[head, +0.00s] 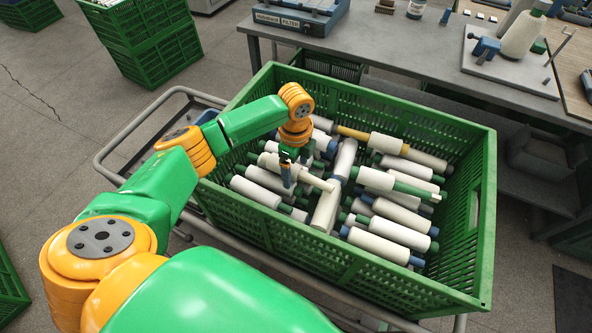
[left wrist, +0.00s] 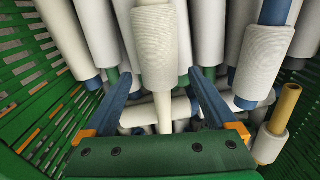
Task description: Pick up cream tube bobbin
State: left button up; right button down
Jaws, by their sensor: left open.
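The cream tube bobbin (head: 270,162) lies on the pile in the green crate (head: 408,118). Its bare cream tube points right in the head view. In the left wrist view the cream tube bobbin (left wrist: 155,45) has white yarn on top and its pale tube running down between my fingers. My left gripper (head: 287,172) is open and reaches down into the crate over this bobbin. In the left wrist view the fingers of the left gripper (left wrist: 160,76) stand on either side of the bobbin, apart from each other. I cannot tell whether they touch it. My right gripper is not in view.
Several bobbins with blue, green and yellow tubes crowd close around, including a yellow-tube bobbin (head: 388,144) and a blue-tube one (left wrist: 263,60). The crate walls enclose the pile. A grey workbench (head: 400,58) stands behind. Other green crates (head: 150,40) stand at the upper left.

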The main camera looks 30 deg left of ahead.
pick_arm(q)
grip_shut()
